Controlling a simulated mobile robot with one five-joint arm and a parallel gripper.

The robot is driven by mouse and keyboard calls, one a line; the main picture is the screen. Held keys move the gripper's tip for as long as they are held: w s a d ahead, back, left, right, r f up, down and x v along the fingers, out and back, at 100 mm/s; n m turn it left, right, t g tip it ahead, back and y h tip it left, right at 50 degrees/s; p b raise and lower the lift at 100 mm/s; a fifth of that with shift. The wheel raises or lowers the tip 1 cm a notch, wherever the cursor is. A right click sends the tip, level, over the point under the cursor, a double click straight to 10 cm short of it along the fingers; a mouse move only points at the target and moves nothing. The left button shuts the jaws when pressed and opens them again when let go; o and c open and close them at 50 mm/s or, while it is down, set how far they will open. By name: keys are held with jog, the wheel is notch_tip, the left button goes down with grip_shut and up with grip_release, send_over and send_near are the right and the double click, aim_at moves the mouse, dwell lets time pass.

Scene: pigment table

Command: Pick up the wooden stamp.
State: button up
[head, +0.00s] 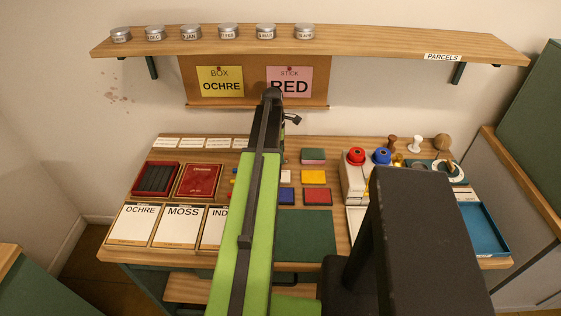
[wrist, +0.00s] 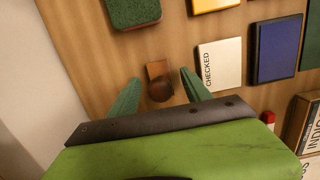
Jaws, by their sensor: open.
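A small wooden stamp with a dark brown rounded knob (wrist: 160,89) and a lighter wooden block shows in the wrist view, on the wooden table top. My gripper (wrist: 161,74) is open, with one green finger to the left of the stamp and one to the right. The knob lies between the fingers, with a gap on each side. I cannot tell how far above the table the fingertips are. In the head view my arm covers the middle of the table, and I cannot make out this stamp there.
In the wrist view a white CHECKED card (wrist: 220,64) lies just right of the right finger, with a blue pad (wrist: 276,48) beyond it. A green pad (wrist: 133,10) lies above. In the head view a shelf with tins (head: 310,47) spans the wall behind.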

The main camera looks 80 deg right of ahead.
jog(key=shift+f, duration=0.75)
jog(key=shift+r, duration=0.2)
grip_shut()
jog(key=shift+r+p, duration=0.5)
notch_tip(320, 180, up, 4)
jog(key=p, duration=0.3)
jog(key=shift+f+p, duration=0.1)
jog(key=shift+p, duration=0.3)
jog(key=s+a+r+p, duration=0.4)
jog(key=s+r+p, duration=0.2)
jog(key=s, duration=0.5)
jog(key=shift+r, duration=0.1)
